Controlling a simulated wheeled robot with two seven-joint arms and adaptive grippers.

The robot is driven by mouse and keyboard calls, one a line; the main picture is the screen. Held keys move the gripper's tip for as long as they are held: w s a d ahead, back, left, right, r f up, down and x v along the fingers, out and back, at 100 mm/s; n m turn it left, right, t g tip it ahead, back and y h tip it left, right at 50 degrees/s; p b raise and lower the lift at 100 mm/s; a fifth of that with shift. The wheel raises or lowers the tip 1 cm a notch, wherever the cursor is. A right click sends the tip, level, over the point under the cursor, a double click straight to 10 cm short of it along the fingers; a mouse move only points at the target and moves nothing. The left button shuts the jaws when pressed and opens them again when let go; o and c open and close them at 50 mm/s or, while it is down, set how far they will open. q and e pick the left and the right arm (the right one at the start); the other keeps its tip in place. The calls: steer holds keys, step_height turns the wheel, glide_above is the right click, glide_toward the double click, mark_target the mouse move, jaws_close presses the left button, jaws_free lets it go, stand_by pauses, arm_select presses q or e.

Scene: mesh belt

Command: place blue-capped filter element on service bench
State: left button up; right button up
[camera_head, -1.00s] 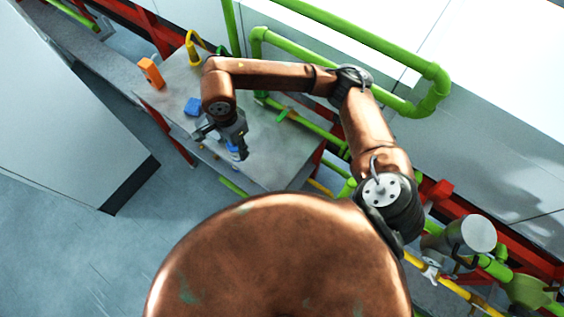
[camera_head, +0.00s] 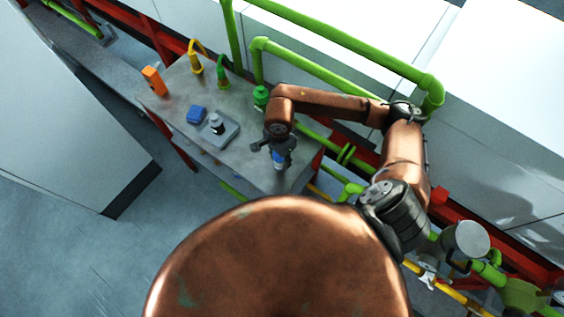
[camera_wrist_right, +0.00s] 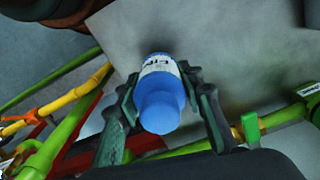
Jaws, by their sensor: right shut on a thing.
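The blue-capped filter element (camera_wrist_right: 160,100) is between the fingers of my right gripper (camera_wrist_right: 164,112) in the wrist view, its blue cap toward the camera and a white printed label behind it. My left gripper is not in view.
A grey plate with an upright fitting (camera_head: 216,123) stands mid-bench. A blue block (camera_head: 197,114), orange block (camera_head: 153,79), yellow hooked piece (camera_head: 196,62) and green pieces (camera_head: 261,95) stand left and behind. Green pipes (camera_head: 340,90) run along the back. Bench space around the gripper looks clear.

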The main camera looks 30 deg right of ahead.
steer(key=shift+s+d+f, duration=0.1)
steer(key=shift+d+f, duration=0.05)
steer(key=shift+f, duration=0.1)
step_height(320, 180, down, 3)
steer(key=shift+d+r+p, duration=0.1)
steer(key=shift+p, duration=0.4)
steer(key=shift+f, duration=0.2)
steer(key=shift+f, duration=0.1)
steer(key=o, duration=1.2)
